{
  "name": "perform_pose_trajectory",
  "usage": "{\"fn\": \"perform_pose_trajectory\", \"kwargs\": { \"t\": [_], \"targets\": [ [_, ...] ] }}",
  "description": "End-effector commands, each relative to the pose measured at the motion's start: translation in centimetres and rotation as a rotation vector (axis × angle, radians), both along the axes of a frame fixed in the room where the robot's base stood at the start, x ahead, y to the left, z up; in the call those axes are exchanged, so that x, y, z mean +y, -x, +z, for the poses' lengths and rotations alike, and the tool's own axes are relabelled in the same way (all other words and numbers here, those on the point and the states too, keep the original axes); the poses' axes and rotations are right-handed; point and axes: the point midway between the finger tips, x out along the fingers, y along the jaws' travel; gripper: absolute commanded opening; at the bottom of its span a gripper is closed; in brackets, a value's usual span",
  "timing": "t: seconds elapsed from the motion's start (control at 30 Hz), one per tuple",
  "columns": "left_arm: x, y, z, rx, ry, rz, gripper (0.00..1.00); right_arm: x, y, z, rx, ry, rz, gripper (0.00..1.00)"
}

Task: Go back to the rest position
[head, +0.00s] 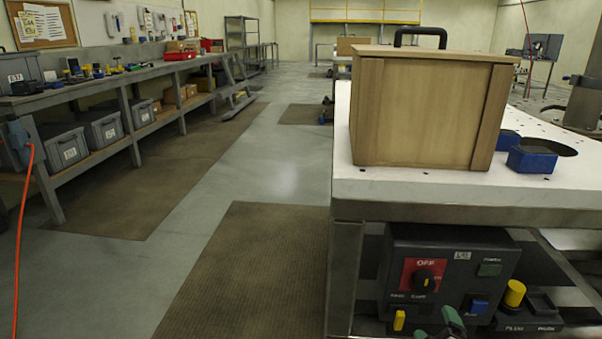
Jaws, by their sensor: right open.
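My right gripper (438,327) shows only in part, at the bottom edge of the head view. Its green-tipped fingers are apart, with nothing seen between them. It is in front of the lower part of a dark control box (455,262) with a red OFF switch plate. The rest of my right arm is out of the picture. My left gripper is not in view.
A white-topped table (440,190) stands at right, bearing a wooden box (422,112) and blue blocks (531,160) beside a dark round opening. A long workbench (140,72) lines the left, with grey bins (64,147) below. The floor aisle (262,165) between is clear.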

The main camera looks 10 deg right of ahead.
Motion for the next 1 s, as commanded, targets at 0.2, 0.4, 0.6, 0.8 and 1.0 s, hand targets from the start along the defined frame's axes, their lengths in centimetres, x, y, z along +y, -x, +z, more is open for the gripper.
{"fn": "perform_pose_trajectory", "kwargs": {
  "t": [0.2, 0.4, 0.6, 0.8, 1.0],
  "targets": [
    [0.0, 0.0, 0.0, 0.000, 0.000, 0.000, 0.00, 3.8, 6.8, -7.5, 0.325, -0.402, -0.158, 0.86],
    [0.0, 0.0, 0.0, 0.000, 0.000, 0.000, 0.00, 8.5, 13.9, -12.3, 0.647, -0.674, -0.267, 0.86],
    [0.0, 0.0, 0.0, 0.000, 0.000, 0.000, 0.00, 12.3, 19.5, -14.2, 0.888, -0.818, -0.328, 0.86],
    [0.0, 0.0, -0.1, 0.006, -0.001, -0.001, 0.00, 15.1, 23.8, -14.8, 1.080, -0.901, -0.368, 0.86],
    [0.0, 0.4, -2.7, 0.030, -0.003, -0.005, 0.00, 15.0, 24.0, -17.5, 1.096, -0.890, -0.377, 0.86]
  ]
}}
